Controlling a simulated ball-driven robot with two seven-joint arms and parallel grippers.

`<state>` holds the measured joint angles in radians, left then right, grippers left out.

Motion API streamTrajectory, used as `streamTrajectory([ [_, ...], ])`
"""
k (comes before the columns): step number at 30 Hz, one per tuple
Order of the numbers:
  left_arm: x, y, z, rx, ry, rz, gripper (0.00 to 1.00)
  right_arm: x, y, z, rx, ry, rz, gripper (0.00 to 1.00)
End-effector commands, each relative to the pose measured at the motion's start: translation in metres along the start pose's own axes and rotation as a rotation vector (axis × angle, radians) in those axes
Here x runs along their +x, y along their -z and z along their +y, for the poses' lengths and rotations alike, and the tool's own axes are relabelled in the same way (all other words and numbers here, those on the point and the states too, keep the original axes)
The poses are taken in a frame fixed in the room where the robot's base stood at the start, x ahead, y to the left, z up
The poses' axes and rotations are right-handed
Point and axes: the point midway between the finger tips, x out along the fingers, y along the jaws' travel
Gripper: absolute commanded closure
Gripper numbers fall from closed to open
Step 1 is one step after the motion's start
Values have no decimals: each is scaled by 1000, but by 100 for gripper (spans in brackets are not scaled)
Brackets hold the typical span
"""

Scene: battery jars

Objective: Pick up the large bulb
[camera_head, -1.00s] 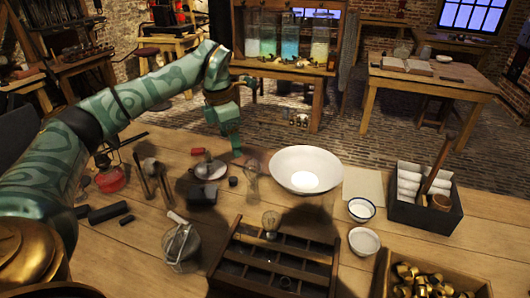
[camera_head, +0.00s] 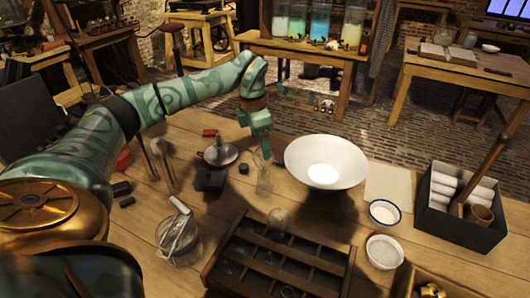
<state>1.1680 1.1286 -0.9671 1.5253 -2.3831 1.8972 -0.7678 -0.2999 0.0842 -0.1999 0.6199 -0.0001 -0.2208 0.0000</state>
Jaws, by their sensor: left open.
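A tall clear glass bulb (camera_head: 263,181) stands on the wooden table, left of the white basin; I take it for the large bulb. A smaller round bulb (camera_head: 278,218) sits at the back edge of the compartment box (camera_head: 232,240). My left gripper (camera_head: 266,154) is open and points down. Its fingertips are at the top of the tall bulb in the picture; I cannot tell whether they are around it or touch it. My right gripper is not in view.
The white basin (camera_head: 340,150) is close on the right of the bulb. A black block (camera_head: 209,180) and a dish (camera_head: 222,157) are on the left. A glass jar with a whisk (camera_head: 176,240) stands in front left. Two small bowls (camera_head: 384,212) are at right.

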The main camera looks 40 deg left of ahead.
Motion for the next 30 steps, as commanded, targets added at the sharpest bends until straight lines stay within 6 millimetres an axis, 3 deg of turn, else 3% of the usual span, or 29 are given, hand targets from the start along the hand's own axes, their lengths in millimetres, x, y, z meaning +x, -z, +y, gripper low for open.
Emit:
streamTrajectory([
  [11,51,-6,2,1,2,3,20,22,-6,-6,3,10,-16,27],
  [18,52,-7,2,0,-1,-1,20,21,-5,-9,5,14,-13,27],
  [20,52,-7,2,0,-1,-1,34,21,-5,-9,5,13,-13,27],
  [24,52,-7,2,0,-1,-1,73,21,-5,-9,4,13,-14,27],
  [30,52,-7,2,0,-1,0,73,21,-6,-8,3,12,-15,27],
])
